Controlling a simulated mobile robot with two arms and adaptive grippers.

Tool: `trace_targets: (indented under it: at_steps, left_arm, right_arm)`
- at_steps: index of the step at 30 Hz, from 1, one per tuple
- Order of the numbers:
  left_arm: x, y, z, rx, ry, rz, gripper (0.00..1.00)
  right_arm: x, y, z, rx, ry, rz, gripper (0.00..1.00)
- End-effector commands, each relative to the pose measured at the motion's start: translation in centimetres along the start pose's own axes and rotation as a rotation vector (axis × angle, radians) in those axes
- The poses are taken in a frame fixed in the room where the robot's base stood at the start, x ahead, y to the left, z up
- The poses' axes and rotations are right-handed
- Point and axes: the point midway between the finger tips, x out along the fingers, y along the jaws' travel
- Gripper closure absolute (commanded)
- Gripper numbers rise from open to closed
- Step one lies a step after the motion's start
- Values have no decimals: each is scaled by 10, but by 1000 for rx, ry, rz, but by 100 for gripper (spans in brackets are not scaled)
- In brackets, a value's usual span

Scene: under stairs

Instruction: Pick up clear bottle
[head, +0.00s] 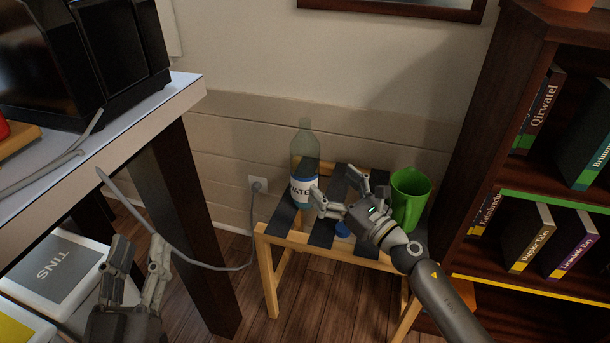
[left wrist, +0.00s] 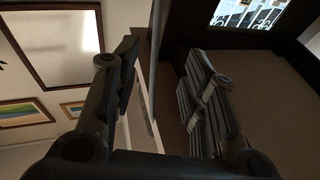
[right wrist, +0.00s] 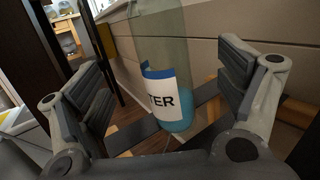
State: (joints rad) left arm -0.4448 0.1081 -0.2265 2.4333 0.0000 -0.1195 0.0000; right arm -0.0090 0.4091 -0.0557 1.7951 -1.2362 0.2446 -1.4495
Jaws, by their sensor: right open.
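The clear bottle (head: 304,160) stands upright on a small wooden stool (head: 290,241) with dark straps. It has a label with "WATER" lettering and bluish liquid low inside. My right gripper (head: 338,193) is open just right of and in front of the bottle. In the right wrist view the bottle (right wrist: 163,55) stands ahead between the spread fingers (right wrist: 170,95); whether they touch it I cannot tell. My left gripper (head: 140,262) is open and empty at the lower left, beside the table. Its open fingers also show in the left wrist view (left wrist: 165,80).
A green mug (head: 410,197) stands on the stool right of my right gripper. A blue round object (head: 343,229) lies near the stool's front. A bookshelf (head: 470,150) stands close at right, and a table with a grey cable (head: 190,95) at left.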

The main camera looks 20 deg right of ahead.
Motion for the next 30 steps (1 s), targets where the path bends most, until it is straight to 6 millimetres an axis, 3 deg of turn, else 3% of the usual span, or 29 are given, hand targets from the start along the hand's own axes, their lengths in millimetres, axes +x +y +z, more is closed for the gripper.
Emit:
trace_targets:
  at_steps: [9,17,24,30]
  left_arm:
    - [-1,-2,14,3,-80,-5,60]
    - [-2,-3,18,4,-101,-6,60]
    - [-3,-3,23,4,-124,-7,60]
    - [-2,-3,19,4,-102,-7,60]
  right_arm:
    - [43,0,1,-4,-1,0,10]
    - [59,0,2,-3,-2,0,10]
    - [90,-1,4,-2,-2,0,10]
    - [103,-1,3,-2,0,0,10]
